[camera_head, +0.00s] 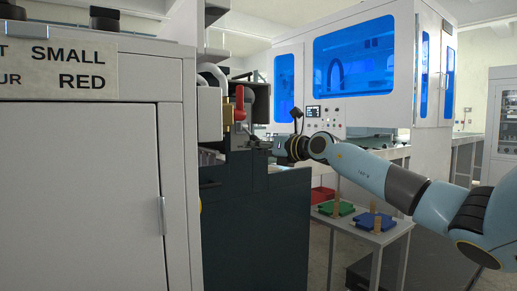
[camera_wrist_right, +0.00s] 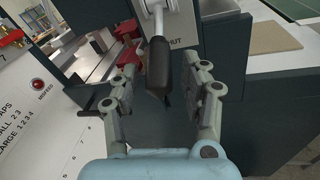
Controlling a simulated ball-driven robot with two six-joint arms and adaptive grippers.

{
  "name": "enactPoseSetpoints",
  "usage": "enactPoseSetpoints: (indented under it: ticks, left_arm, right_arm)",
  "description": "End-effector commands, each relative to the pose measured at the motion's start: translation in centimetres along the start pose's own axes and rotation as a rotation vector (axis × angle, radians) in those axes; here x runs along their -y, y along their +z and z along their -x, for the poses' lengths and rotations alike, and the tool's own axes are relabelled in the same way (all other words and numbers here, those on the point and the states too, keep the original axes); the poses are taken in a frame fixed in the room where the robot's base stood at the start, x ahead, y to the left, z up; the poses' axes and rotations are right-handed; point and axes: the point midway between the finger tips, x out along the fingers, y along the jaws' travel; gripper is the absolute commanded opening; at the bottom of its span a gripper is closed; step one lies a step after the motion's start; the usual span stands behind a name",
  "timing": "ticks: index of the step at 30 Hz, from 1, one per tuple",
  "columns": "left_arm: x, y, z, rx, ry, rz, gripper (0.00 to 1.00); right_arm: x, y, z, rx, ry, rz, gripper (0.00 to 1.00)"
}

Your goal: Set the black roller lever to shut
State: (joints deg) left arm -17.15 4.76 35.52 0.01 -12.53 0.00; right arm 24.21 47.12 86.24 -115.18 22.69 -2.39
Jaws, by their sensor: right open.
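The black roller lever (camera_wrist_right: 158,68) shows in the right wrist view as a black grip on a metal shaft, in front of a pale plate with a partly hidden label ending in "HUT" (camera_wrist_right: 176,43). My right gripper (camera_wrist_right: 160,60) is open, with one finger on each side of the black grip. I cannot tell whether either finger touches it. In the head view my right gripper (camera_head: 268,147) reaches in from the right to the machine's side, and the lever cannot be made out there. My left gripper is not in view.
A red handle (camera_head: 239,103) stands near my right gripper on the machine. Red parts (camera_wrist_right: 128,52) lie close to the left finger in the wrist view. A dark cabinet (camera_head: 255,225) is below. A small table (camera_head: 375,236) with green and blue trays stands under my right arm.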

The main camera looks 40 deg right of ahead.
Motion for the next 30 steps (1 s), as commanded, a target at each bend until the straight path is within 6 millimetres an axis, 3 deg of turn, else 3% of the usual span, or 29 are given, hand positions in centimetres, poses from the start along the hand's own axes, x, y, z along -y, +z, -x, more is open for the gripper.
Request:
enactPoseSetpoints:
  ticks: [4,15,21,30]
  left_arm:
    - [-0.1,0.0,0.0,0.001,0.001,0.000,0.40]
    - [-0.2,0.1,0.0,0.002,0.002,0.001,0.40]
    - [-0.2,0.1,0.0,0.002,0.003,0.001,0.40]
    - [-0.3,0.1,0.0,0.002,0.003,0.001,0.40]
  right_arm:
    - [-0.5,1.6,0.1,0.003,0.002,0.003,0.46]
    - [-2.3,8.3,0.5,0.002,0.001,0.001,0.46]
    - [-2.6,9.5,0.6,0.000,0.000,-0.001,0.46]
    - [-2.6,9.5,0.6,0.000,0.000,0.000,0.46]
